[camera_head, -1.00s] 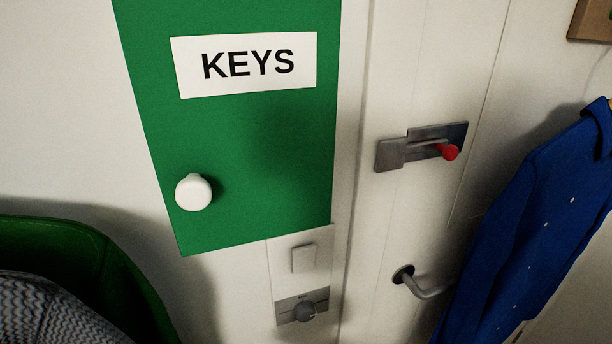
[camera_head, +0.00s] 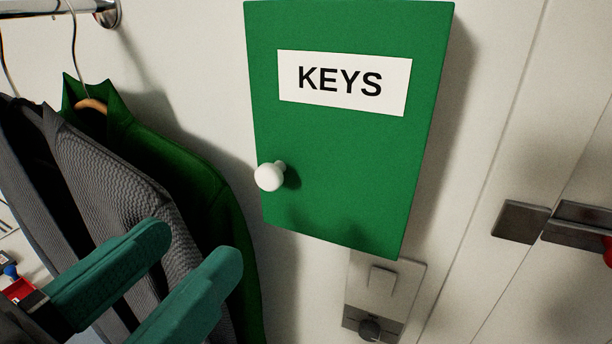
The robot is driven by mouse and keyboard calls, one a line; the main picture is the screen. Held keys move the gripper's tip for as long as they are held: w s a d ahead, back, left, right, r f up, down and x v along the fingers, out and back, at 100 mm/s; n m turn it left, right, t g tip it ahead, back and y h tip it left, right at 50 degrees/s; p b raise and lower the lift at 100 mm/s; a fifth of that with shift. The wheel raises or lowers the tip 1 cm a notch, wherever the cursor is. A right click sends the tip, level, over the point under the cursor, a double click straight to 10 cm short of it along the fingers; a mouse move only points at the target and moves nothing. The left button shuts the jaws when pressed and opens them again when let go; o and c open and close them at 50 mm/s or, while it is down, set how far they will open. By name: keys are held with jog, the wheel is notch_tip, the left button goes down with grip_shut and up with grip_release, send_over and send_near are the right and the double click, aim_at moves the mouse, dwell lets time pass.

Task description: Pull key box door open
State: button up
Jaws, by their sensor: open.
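The green key box door (camera_head: 345,160) hangs on the white wall with a white KEYS label (camera_head: 343,82). It looks shut. A round white knob (camera_head: 269,176) sticks out near its lower left edge. My gripper (camera_head: 195,240) is at the lower left with two teal fingers spread apart. The fingers are empty and point up and right toward the knob. They are apart from the knob and the door.
Grey and green jackets (camera_head: 170,160) hang from a metal rail (camera_head: 85,8) at the left, behind my gripper. A switch plate (camera_head: 385,300) sits below the box. A door latch (camera_head: 522,221) is at the right.

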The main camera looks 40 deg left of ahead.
aim_at(265, 179)
jog(key=p+x, duration=0.2)
jog(key=x, duration=0.7)
jog(key=shift+w, duration=0.3)
jog(key=shift+c, duration=0.4)
grip_shut()
